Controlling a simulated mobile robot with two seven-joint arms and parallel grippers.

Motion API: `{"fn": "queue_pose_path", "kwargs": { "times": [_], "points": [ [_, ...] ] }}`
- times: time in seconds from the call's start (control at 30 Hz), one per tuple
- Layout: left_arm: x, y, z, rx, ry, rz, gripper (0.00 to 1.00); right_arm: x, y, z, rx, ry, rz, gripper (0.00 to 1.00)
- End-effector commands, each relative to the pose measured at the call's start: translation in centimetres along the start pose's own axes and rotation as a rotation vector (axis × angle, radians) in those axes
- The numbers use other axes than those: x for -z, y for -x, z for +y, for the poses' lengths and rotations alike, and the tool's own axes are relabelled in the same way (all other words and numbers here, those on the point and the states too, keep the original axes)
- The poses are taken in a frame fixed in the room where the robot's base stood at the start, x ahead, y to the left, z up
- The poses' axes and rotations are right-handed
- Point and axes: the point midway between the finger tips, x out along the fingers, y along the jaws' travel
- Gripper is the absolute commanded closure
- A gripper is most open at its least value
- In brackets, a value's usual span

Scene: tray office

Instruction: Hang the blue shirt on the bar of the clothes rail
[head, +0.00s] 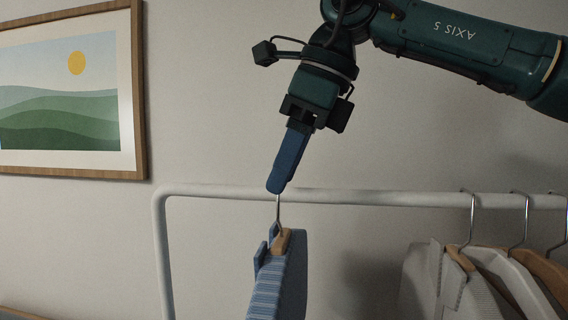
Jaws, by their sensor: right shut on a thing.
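My right gripper (277,187) points down from the upper middle of the head view and is shut on the metal hook of a hanger (281,241). The blue shirt (280,280) hangs from this wooden hanger, seen nearly edge-on, its lower part cut off by the frame. The white bar (365,197) of the clothes rail runs across the view. The fingertips and the hook overlap the bar in the picture; the top of the hook is hidden by the fingers, so I cannot tell whether it rests on the bar. My left gripper is not in view.
Light garments (432,275) hang on wooden hangers at the right end of the bar. The rail's left upright (162,255) bends down from the bar. The bar is clear between the blue shirt and the light garments. A framed landscape picture (70,95) hangs on the wall at left.

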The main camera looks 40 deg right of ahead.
Motion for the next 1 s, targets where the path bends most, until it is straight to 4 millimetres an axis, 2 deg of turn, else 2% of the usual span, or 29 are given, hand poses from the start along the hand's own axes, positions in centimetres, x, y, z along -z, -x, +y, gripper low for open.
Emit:
{"fn": "queue_pose_path", "kwargs": {
  "times": [0.67, 0.8, 1.0],
  "points": [
    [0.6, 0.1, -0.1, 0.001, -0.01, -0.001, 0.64, 0.0, 0.1, -5.3, 0.0, -0.002, -0.002, 1.0],
    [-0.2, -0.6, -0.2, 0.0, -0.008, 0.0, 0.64, 0.5, -1.2, -5.2, 0.0, 0.0, -0.001, 1.0],
    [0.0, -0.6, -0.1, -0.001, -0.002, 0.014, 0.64, 0.9, -2.1, -5.2, 0.001, 0.0, -0.002, 1.0]
  ]
}}
